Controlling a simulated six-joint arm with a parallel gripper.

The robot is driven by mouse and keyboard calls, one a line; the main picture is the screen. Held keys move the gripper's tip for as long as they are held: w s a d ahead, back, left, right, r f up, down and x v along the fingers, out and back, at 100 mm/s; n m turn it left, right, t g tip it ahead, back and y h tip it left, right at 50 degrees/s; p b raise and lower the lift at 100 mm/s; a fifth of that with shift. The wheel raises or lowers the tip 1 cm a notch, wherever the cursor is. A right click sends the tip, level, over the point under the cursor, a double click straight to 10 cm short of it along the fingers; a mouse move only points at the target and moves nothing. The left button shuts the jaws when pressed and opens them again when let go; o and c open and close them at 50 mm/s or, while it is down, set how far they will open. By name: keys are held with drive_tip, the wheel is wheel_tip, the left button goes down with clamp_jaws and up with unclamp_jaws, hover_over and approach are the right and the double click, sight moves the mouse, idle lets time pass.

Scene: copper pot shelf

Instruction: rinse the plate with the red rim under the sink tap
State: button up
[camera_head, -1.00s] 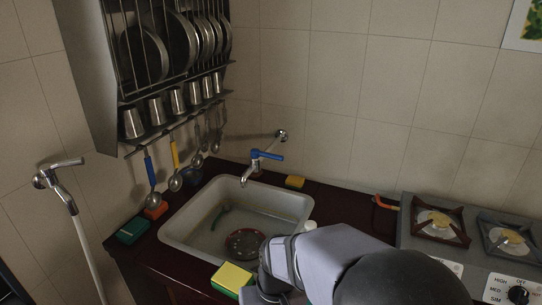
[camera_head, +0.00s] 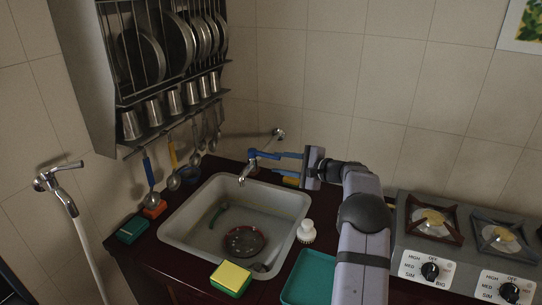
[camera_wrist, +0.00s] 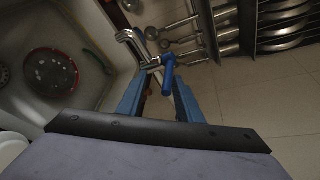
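The plate with the red rim (camera_head: 245,241) lies in the bottom of the sink (camera_head: 182,216); its dark, spotted face also shows in the wrist view (camera_wrist: 50,73). The tap (camera_head: 249,170) stands on the wall at the back of the sink, with a blue lever (camera_head: 264,154); I see no stream from its spout. My gripper (camera_head: 284,154) is level with the lever, its blue fingers pointing left at it. In the wrist view, my gripper (camera_wrist: 160,88) has its fingers apart, with the blue lever (camera_wrist: 168,74) at or between the fingertips. Contact cannot be told.
A yellow-green sponge (camera_head: 231,277) lies on the front sink edge. A white brush (camera_head: 306,231) and a teal tray (camera_head: 309,278) are at the right, beside the stove (camera_head: 465,265). A steel rack (camera_head: 128,100) with hanging ladles is at the left. A green utensil lies in the sink.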

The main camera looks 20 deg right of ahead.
sight(275, 157)
drive_tip(key=shift+m+t, duration=0.4)
drive_tip(key=shift+w+f+p, duration=0.15)
drive_tip(key=shift+w+p, duration=1.25)
drive_tip(key=shift+w, duration=1)
drive_tip(key=shift+p+x, duration=0.5)
drive_tip(key=shift+x, duration=0.7)
drive_tip(key=shift+f, duration=0.15)
clamp_jaws()
